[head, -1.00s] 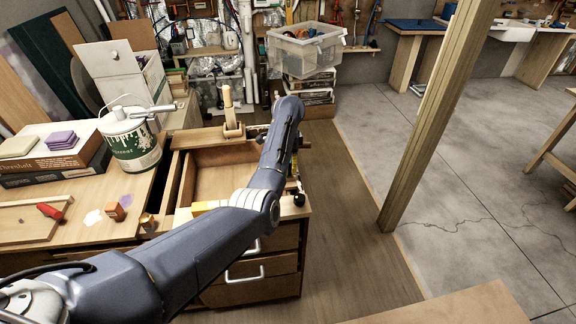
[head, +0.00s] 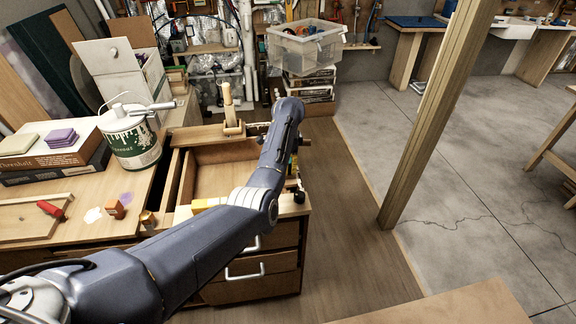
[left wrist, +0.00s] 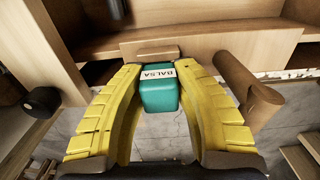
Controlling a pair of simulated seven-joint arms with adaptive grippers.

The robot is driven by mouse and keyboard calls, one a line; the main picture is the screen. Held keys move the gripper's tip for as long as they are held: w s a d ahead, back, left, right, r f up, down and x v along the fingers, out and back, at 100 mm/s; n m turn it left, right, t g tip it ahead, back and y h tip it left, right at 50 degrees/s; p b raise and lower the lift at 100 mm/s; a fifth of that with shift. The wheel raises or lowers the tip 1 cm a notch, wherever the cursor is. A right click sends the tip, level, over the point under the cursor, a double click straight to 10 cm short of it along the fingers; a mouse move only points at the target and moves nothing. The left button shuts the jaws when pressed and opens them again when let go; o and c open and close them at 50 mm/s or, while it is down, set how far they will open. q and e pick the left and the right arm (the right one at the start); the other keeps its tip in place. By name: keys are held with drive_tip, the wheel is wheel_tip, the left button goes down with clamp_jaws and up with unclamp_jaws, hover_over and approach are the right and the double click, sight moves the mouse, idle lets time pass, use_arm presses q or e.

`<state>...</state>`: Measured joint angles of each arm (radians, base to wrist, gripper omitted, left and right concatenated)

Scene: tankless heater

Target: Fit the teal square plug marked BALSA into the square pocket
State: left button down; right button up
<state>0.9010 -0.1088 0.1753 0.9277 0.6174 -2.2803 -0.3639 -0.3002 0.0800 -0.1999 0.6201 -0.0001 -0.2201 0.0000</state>
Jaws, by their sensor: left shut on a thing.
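The teal plug (left wrist: 158,96) shows in the left wrist view, with a white label reading BALSA on its upper face. My left gripper (left wrist: 158,82) has its two yellow ribbed fingers on either side of the plug and is shut on it. In the head view, my left gripper (head: 294,165) hangs at the right end of the workbench, mostly hidden behind my forearm. The plug cannot be made out there. I cannot pick out the square pocket in either view. My right gripper is not in view.
The workbench has an open wooden compartment (head: 222,180) left of my forearm. A paint can (head: 133,142), a red-handled tool (head: 50,210) and boxes (head: 55,155) stand farther left. A wooden post (head: 437,115) rises at right. In the wrist view, a wooden cylinder (left wrist: 248,88) is right of the fingers.

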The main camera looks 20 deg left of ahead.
use_arm(q)
drive_tip(key=shift+f, duration=0.2)
idle(0.6)
drive_tip(key=c, duration=1)
unclamp_jaws()
wheel_tip(320, 180, up, 12)
